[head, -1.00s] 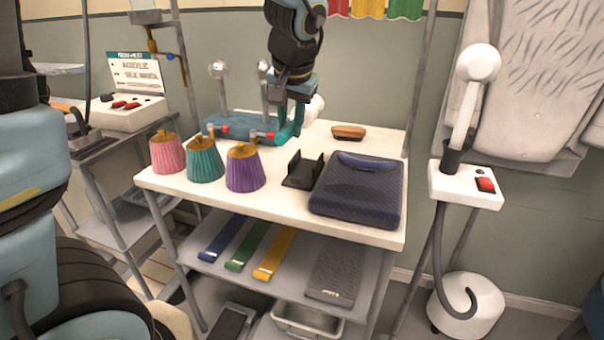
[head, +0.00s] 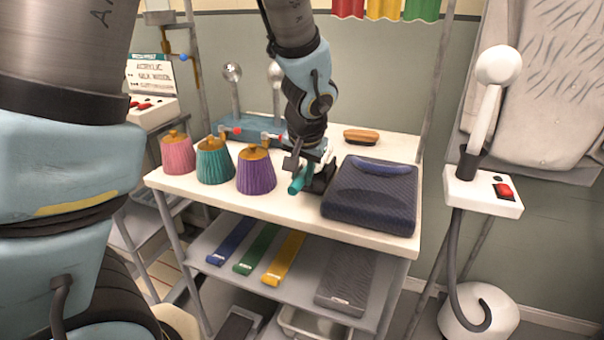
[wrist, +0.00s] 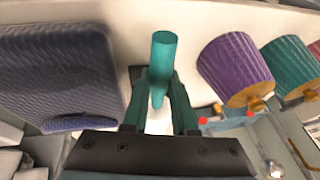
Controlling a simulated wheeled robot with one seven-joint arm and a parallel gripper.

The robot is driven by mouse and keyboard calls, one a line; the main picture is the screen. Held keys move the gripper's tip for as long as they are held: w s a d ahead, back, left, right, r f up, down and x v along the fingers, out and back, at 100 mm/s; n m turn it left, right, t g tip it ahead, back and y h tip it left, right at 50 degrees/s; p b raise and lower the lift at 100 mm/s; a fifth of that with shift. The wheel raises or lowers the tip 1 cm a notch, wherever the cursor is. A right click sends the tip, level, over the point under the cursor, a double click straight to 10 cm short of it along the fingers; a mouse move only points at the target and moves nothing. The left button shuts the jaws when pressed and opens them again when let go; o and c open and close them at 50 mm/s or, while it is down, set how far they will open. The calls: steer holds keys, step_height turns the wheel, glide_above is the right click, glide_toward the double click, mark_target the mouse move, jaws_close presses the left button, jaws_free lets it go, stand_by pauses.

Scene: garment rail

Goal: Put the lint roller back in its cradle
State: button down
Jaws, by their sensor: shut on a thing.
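My gripper (head: 303,166) is shut on the teal handle of the lint roller (head: 299,184). The handle points toward the table's front, and the white roller end shows behind it. In the wrist view, the handle (wrist: 163,52) stands out between the fingers (wrist: 160,98), with a bit of white below. The black cradle (head: 323,179) is on the table beside and partly behind the roller, mostly hidden by the roller and gripper. The roller is at or just above the cradle; I cannot tell if they touch.
The navy ribbed pad (head: 370,205) lies close right of the cradle. The purple cup-shaped piece (head: 256,173) stands close left, with teal (head: 214,161) and pink (head: 175,154) ones beyond. A brown brush (head: 360,137) lies behind. Bare tabletop (head: 290,208) shows in front.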

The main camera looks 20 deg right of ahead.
steer(key=shift+f+b, duration=0.4)
steer(key=shift+b, duration=0.1)
steer(key=shift+f+b, duration=0.25)
steer(key=shift+b, duration=0.05)
steer(key=c, duration=0.7)
jaws_free()
steer(key=shift+r, duration=0.1)
steer(key=shift+r+p, duration=0.45)
steer(key=shift+p, duration=0.2)
steer(key=v, duration=1.2)
steer(key=w+a+f+n+g, duration=0.1)
steer(key=a+f+n, duration=0.3)
steer(key=a, duration=1)
steer(key=w+a+f+n+g+y, duration=0.1)
steer(key=a+f+n, duration=0.2)
steer(key=a, duration=1.1)
step_height(320, 180, down, 3)
steer(key=shift+r+n+g, duration=0.1)
steer(key=shift+n+g, duration=0.3)
